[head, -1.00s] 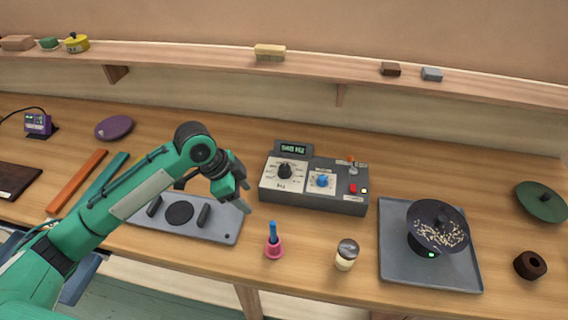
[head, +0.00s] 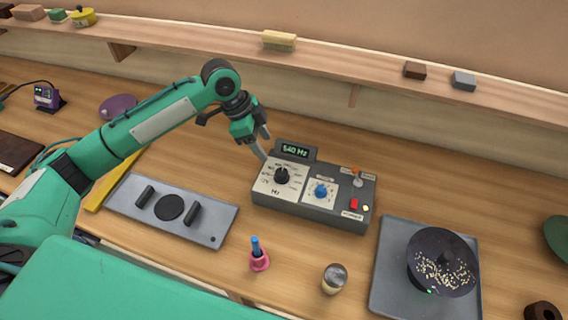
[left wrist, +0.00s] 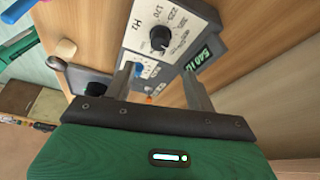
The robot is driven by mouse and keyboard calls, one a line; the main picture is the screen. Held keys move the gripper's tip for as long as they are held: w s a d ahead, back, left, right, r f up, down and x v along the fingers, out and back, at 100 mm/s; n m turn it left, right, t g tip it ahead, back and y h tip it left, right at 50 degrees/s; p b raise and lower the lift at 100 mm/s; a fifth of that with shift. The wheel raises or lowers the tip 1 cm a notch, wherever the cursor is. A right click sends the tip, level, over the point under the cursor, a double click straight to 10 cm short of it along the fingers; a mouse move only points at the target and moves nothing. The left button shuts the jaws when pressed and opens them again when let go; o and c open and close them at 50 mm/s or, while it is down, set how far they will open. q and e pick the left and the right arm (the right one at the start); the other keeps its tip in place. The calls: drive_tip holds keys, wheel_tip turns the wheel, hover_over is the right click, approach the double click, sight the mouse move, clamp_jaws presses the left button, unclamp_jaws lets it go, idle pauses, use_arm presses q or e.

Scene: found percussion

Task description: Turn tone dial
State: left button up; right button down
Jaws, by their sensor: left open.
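The grey tone box (head: 345,212) stands on the bench with a display reading 540 Hz (head: 295,150). Its black dial (head: 282,176) sits on a pale marked panel at the left, and a blue knob (head: 321,191) sits to its right. My left gripper (head: 262,144) is open and empty just behind and left of the black dial, apart from it. My right gripper is out of view.
A grey plate with a black disc and two handles (head: 225,222) lies left of the box. A blue-and-pink bell (head: 258,256) and a small jar (head: 334,279) stand in front. A grey tray (head: 390,296) bearing a dark speckled dish is at right. A shelf (head: 350,72) runs behind.

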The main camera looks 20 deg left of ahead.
use_arm(q)
drive_tip(key=p, duration=0.2)
hover_over(281, 171)
drive_tip(key=a, duration=0.2)
drive_tip(key=f, duration=0.3)
drive_tip(key=s+f, duration=0.1)
drive_tip(key=f, duration=0.1)
drive_tip(key=shift+a, duration=0.2)
drive_tip(key=x, duration=0.5)
drive_tip(key=shift+w+f+p, duration=0.15)
drive_tip(key=shift+p, duration=0.25)
drive_tip(key=shift+d+f, duration=0.15)
drive_tip(key=shift+f, duration=0.3)
drive_tip(key=shift+c, duration=0.2)
drive_tip(key=c, duration=0.9)
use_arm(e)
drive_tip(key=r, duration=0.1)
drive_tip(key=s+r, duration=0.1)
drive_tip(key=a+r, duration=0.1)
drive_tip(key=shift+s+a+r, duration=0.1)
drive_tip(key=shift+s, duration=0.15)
